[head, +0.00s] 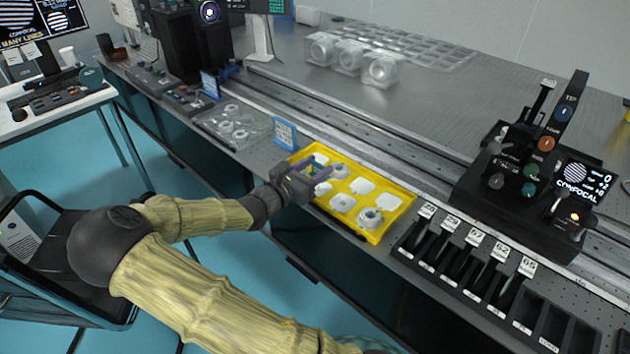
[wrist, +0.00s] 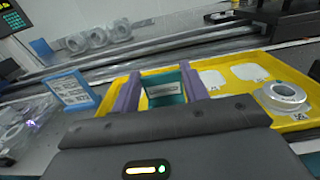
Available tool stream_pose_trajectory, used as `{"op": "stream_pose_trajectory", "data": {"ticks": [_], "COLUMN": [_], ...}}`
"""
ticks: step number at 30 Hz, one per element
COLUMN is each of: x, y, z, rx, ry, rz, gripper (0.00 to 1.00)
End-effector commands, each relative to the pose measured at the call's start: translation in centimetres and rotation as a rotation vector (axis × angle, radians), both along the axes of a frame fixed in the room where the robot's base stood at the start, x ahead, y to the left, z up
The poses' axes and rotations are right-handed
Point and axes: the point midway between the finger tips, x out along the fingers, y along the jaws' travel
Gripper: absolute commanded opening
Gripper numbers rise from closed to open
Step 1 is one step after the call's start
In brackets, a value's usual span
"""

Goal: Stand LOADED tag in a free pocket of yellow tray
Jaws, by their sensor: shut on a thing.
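My gripper (head: 318,170) is over the back-left part of the yellow tray (head: 403,209). In the wrist view its two purple fingers (wrist: 163,88) are shut on a teal tag (wrist: 167,98) with a pale label. The tag is held upright between the fingers; its label text is too small to read, and its lower end is hidden by my gripper. The tray, also in the wrist view (wrist: 242,101), has several pockets. White pockets (head: 362,186) in the middle and right look empty. A metal ring part (head: 370,217) sits in the front-right pocket, and other round parts sit in nearby pockets.
A clear tray of round parts (head: 233,126) lies further left. A black slotted rack (head: 480,262) is to the right. A rail (head: 370,133) runs behind the tray.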

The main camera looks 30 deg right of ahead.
Motion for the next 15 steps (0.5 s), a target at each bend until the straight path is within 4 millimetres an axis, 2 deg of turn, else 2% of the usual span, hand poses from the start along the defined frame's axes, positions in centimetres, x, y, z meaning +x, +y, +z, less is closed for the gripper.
{"op": "stream_pose_trajectory", "data": {"ticks": [6,12,15], "x": [0.0,0.0,0.0], "y": [0.0,0.0,0.0], "z": [-0.2,-3.0,-3.7], "rx": [0.000,-0.002,0.000], "ry": [0.001,0.003,0.001], "rz": [0.000,0.000,0.000], "gripper": [0.23,0.23,0.23]}}
